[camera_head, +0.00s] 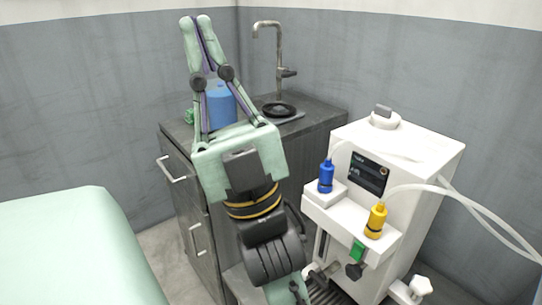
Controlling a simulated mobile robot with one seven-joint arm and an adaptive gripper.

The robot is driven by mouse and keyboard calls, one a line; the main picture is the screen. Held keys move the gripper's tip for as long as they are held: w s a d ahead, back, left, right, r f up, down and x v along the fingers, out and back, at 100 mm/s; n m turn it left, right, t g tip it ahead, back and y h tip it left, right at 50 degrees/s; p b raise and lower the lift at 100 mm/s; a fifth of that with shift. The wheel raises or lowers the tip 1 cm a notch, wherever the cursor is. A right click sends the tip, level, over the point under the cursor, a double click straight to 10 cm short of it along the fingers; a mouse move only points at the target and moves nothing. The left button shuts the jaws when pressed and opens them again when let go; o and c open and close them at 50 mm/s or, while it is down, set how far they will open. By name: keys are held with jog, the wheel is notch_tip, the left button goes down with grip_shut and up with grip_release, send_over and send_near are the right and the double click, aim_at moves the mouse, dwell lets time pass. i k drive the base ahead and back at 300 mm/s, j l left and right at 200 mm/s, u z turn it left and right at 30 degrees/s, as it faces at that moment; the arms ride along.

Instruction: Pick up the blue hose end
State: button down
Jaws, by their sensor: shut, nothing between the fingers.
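The blue hose end (326,178) is a small blue bottle-shaped piece. It stands upright on the left part of the front shelf of a white machine (425,165). A pale clear hose (375,148) runs from near its top to the right across the machine. My gripper (198,22) points up and away at the upper left, in front of the grey wall. Its two pale green fingers are shut with nothing held. It is well apart from the blue hose end, which is in clear view to the right of my arm.
A yellow hose end (376,221) with a pale hose stands on the same shelf, to the right. Behind my gripper's fingers, a blue container (221,108) stands on a dark counter (318,118) with a sink and tap (279,60). A pale green padded surface (75,245) fills the lower left.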

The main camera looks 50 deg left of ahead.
aim_at(327, 168)
jog(key=u, duration=1.05)
jog(key=z, duration=1.5)
jog(key=u, duration=1.5)
